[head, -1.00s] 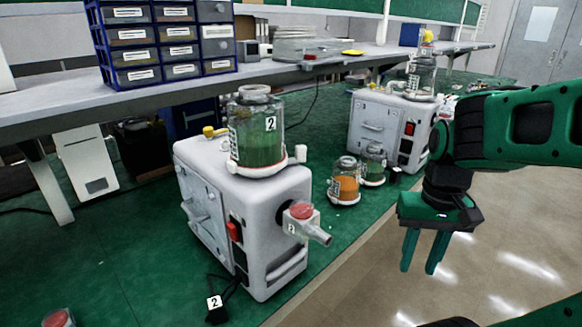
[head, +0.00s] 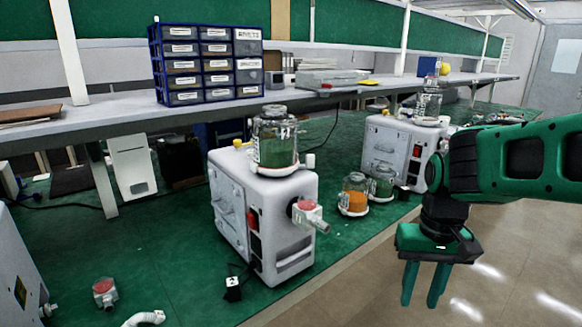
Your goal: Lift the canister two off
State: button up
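A clear canister with green contents (head: 275,138) stands upright on top of a white pump unit (head: 265,222) in the middle of the head view. In the earlier frame its label reads 2. A red-topped valve fitting (head: 308,212) sticks out of the pump's front right side. A tag marked 2 (head: 232,284) lies on the green floor by the pump. My gripper (head: 425,285) hangs fingers down at the right, well apart from the canister. Its two green fingers are spread with nothing between them.
A jar with orange contents (head: 353,195) and a green one (head: 381,184) stand on the floor. A second pump (head: 395,148) carries a clear canister (head: 428,105). A bench (head: 330,92) with a drawer cabinet (head: 208,65) runs behind. A red-topped fitting (head: 105,293) lies at lower left.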

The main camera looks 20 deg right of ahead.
aim_at(274, 133)
jog(key=u, duration=1.9)
jog(key=k, duration=1.7)
jog(key=z, duration=1.35)
jog(key=i, duration=1)
